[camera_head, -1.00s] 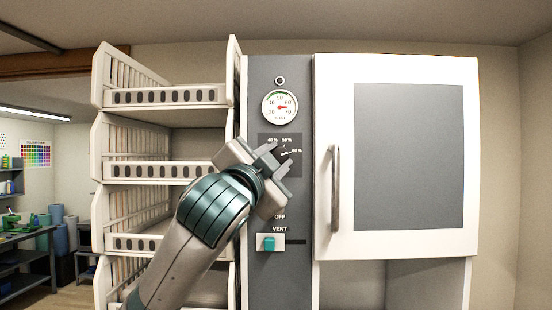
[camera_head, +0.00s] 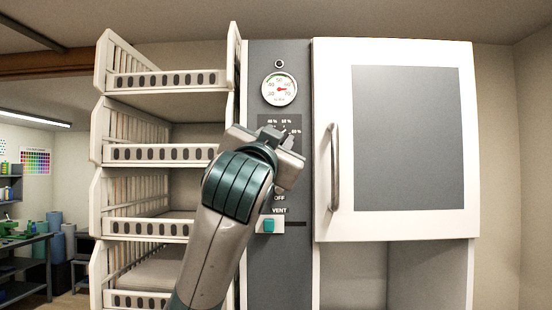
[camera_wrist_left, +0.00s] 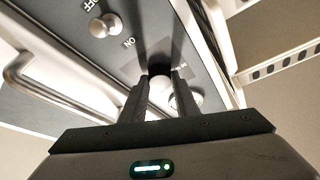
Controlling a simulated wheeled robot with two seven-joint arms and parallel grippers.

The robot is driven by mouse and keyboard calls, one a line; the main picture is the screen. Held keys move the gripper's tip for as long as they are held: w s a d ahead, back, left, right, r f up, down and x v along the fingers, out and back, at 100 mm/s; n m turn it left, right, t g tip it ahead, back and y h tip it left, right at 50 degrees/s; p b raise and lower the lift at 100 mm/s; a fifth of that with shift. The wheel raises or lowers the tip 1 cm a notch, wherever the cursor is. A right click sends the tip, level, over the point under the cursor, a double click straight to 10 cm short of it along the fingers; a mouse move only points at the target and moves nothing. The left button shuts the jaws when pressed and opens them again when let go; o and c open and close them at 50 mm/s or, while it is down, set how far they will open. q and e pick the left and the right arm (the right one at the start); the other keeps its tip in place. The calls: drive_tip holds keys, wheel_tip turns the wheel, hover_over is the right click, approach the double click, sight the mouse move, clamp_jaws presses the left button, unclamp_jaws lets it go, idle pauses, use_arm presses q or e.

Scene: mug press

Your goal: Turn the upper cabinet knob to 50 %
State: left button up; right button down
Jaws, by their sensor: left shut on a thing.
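The upper cabinet knob (camera_wrist_left: 160,90) is a pale round knob between my left fingers in the left wrist view. In the head view my left gripper hides it, below the percentage marks on the dark label plate (camera_head: 266,127). My left gripper (camera_head: 287,141) is shut on the knob, with its wrist tilted; its fingers also show on either side of the knob in the wrist view (camera_wrist_left: 160,82). The knob's pointer is hidden, so its setting cannot be read. The round dial gauge (camera_head: 280,89) above has a red needle. My right gripper is not in view.
A white door with a metal handle (camera_head: 334,168) stands right of the grey panel. The VENT slider (camera_head: 270,226) sits below my gripper. A metal switch (camera_wrist_left: 105,25) marked OFF and ON shows in the wrist view. White basket shelves (camera_head: 160,152) stand close on the left.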

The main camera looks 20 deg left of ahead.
use_arm(q)
drive_tip(key=n+y+b, duration=0.1)
drive_tip(key=n+b, duration=0.1)
drive_tip(key=n+y+b, duration=0.1)
drive_tip(key=n+b, duration=0.1)
drive_tip(key=n, duration=0.1)
drive_tip(key=n+y+b, duration=0.1)
drive_tip(key=n+y, duration=0.1)
drive_tip(key=n, duration=0.1)
drive_tip(key=shift+d+f+b, duration=0.15)
drive_tip(key=shift+d+b, duration=0.1)
drive_tip(key=shift+b, duration=0.15)
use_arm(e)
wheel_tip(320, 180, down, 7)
use_arm(q)
drive_tip(key=shift+g+y, duration=0.3)
drive_tip(key=o, duration=1.1)
drive_tip(key=shift+c, duration=0.2)
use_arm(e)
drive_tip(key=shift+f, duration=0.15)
